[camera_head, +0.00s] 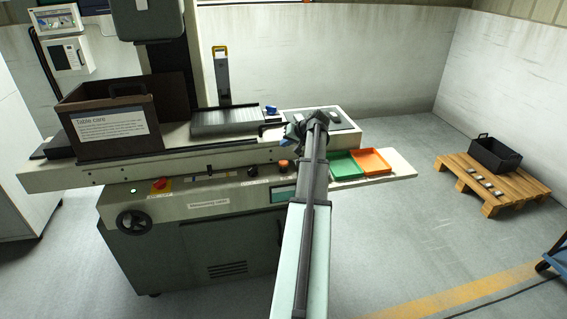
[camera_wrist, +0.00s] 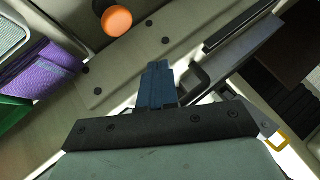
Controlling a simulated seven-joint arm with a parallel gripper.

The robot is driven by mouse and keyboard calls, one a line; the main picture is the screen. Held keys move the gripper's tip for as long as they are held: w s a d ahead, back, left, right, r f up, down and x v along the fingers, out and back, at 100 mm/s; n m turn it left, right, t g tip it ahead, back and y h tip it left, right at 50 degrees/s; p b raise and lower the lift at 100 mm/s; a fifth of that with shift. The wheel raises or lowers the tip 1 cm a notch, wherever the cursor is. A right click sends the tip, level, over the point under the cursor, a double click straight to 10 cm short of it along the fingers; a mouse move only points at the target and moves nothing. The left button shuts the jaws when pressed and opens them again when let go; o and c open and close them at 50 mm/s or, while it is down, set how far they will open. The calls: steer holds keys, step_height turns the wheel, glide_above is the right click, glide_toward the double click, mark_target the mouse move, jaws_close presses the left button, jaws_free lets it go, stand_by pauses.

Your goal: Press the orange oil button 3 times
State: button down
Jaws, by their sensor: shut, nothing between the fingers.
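The orange oil button (camera_head: 283,164) is a round orange cap on the front control strip of the machine, left of my arm. In the wrist view the orange button (camera_wrist: 117,20) is at the top, left of my fingertips and apart from them. My gripper (camera_wrist: 158,68) has its blue fingers shut together with nothing between them. In the head view my gripper (camera_head: 292,134) is over the machine's front edge, above and slightly right of the button; its fingertips are partly hard to make out.
On the strip, a black knob (camera_head: 253,171) sits left of the orange button, and a red button (camera_head: 160,184) sits farther left. A green tray (camera_head: 345,166) and an orange tray (camera_head: 372,161) lie right of my arm. A dark box (camera_head: 120,118) stands at the left.

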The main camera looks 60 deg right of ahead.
mark_target(286, 162)
steer(key=shift+f, duration=2.7)
steer(key=shift+f, duration=1.4)
stand_by(1.4)
steer(key=shift+r, duration=1.4)
steer(key=shift+r, duration=2.55)
